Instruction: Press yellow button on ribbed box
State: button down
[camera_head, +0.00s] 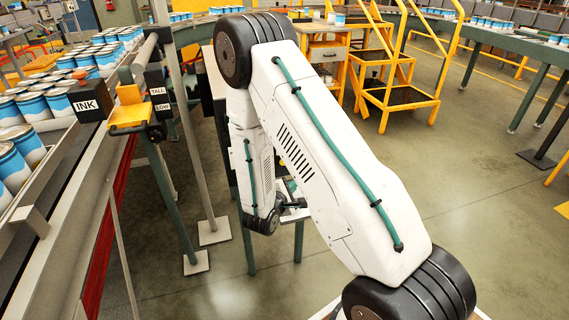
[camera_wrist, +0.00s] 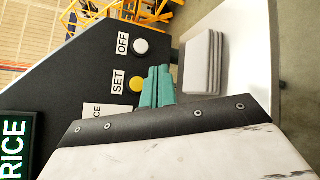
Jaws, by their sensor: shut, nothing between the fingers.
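In the wrist view a round yellow button (camera_wrist: 137,84) sits beside a SET label (camera_wrist: 118,82) on a dark panel (camera_wrist: 75,78). A white button (camera_wrist: 141,46) sits by an OFF label (camera_wrist: 123,44) on the same panel. My gripper (camera_wrist: 159,70) shows its teal fingers closed together with nothing between them. The fingers appear just right of the yellow button and cover little or none of it; I cannot tell whether they touch the panel. A pale grey block with ribs (camera_wrist: 203,62) stands right of the fingers. In the head view my arm hides most of this area.
A lit PRICE sign (camera_wrist: 14,148) is at the wrist view's lower left. In the head view, a conveyor with cans (camera_head: 60,100), an INK box (camera_head: 87,103) and a TALL/LOW switch post (camera_head: 156,92) are left. Yellow steps (camera_head: 385,95) stand behind.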

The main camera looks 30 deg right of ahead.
jog(key=shift+w+d, duration=0.4)
jog(key=shift+w, duration=1)
jog(key=shift+w+d, duration=0.45)
jog(key=shift+w, duration=0.95)
jog(key=shift+w+d, duration=0.4)
jog(key=shift+w, duration=1)
jog(key=shift+w+d, duration=0.15)
jog(key=shift+w, duration=0.3)
jog(key=shift+w+d, duration=0.1)
jog(key=shift+w, duration=0.3)
jog(key=shift+s, duration=0.1)
jog(key=shift+s+a, duration=0.25)
jog(key=shift+s, duration=0.5)
jog(key=shift+s, duration=0.1)
jog(key=shift+s+a, duration=0.25)
jog(key=shift+s, duration=0.5)
jog(key=shift+s+a, duration=0.2)
jog(key=shift+s, duration=0.6)
jog(key=shift+s+a, duration=0.25)
jog(key=shift+s, duration=0.5)
